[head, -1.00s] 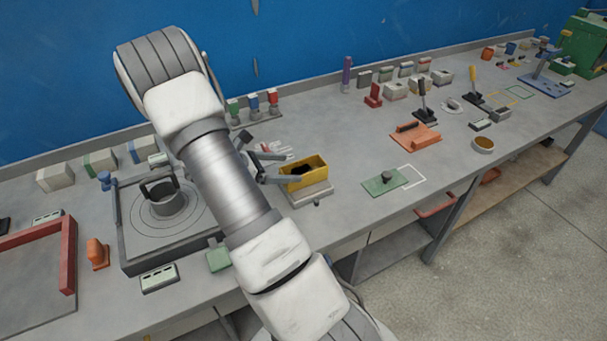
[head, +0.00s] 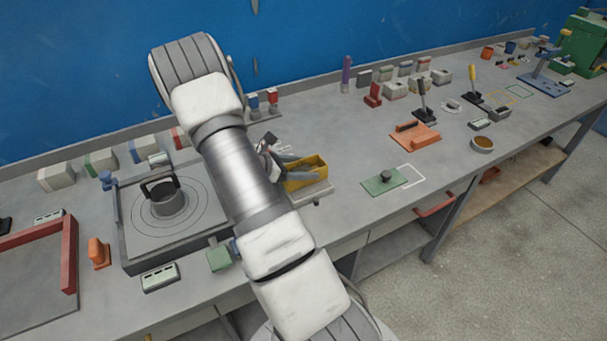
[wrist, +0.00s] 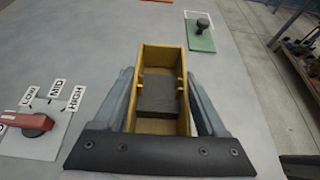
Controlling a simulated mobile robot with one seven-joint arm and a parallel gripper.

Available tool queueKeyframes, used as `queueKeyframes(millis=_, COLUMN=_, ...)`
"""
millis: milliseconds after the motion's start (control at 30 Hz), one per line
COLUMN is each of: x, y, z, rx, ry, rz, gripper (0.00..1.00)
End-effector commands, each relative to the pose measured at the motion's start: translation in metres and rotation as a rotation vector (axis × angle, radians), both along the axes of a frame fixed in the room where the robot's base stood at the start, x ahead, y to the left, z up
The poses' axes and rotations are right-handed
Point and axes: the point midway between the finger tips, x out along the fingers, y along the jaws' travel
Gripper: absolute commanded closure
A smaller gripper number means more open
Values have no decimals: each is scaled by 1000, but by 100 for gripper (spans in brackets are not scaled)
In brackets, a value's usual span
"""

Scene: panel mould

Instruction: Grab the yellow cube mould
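In the wrist view, the yellow mould (wrist: 149,53) has a dark grey block (wrist: 157,97) inside. My gripper (head: 292,167) is at the mould's left end in the head view. In the wrist view, my gripper (wrist: 160,80) has one finger on each long side of the mould. The fingers look open, with a small gap at the left finger; contact on the right is unclear.
A dial with a red handle (wrist: 30,123) and LOW, MID, HIGH labels lies left of the mould in the wrist view. A green plate with a dark knob (head: 386,180) lies to the right. The bench between mould and green plate is clear.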

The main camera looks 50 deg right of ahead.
Motion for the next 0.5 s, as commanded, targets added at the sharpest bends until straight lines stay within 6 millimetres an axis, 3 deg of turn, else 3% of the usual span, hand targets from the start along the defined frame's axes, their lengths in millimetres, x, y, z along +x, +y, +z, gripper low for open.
queueKeyframes(millis=33, x=0, y=0, z=0, rx=0, ry=0, rz=0, gripper=38)
queueKeyframes(millis=367, x=0, y=0, z=0, rx=0, ry=0, rz=0, gripper=97)
queueKeyframes(millis=500, x=0, y=0, z=1, rx=-2, ry=0, rz=0, gripper=100)
